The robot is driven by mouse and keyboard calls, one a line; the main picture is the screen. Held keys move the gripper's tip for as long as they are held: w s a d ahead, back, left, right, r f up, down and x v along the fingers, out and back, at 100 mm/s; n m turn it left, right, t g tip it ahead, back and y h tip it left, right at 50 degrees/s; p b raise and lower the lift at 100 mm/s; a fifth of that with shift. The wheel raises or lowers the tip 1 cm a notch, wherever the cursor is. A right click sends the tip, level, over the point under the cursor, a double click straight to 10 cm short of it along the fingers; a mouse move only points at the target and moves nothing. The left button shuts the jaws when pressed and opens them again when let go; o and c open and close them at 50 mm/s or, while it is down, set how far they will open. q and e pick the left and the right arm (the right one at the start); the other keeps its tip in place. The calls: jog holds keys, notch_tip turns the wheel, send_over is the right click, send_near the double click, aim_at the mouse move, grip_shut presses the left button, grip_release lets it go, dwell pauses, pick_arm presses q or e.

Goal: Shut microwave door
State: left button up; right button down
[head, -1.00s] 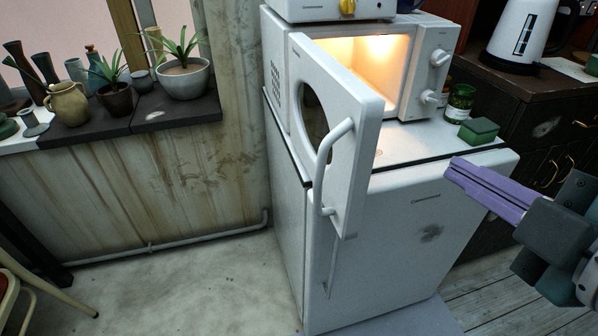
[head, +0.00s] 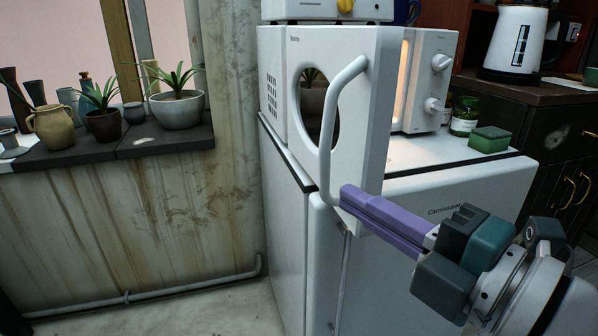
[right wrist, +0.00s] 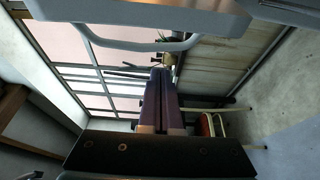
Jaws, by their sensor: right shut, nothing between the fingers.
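The white microwave (head: 425,85) stands on a small white fridge, its lit inside showing as a strip right of the door. Its door (head: 372,120) is open and swung out toward me, with a round window and a curved white handle (head: 327,140). My right gripper (head: 345,195) is shut and empty, with its purple fingers at the door's lower edge near the handle's lower end. I cannot tell whether they touch the door. In the right wrist view the fingers (right wrist: 160,75) are together, with the handle (right wrist: 130,45) beyond them. My left gripper is out of view.
The fridge (head: 440,205) stands below the microwave. A green sponge (head: 489,139) and a jar (head: 464,117) are right of the microwave. A kettle (head: 516,45) stands on the dark counter. Potted plants line the sill at left. Another appliance sits on top of the microwave.

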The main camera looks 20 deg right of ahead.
aim_at(367, 184)
jog(key=w, duration=0.2)
jog(key=w+d, duration=0.1)
jog(key=w, duration=0.1)
jog(key=shift+w+d, duration=0.1)
jog(key=shift+d, duration=0.55)
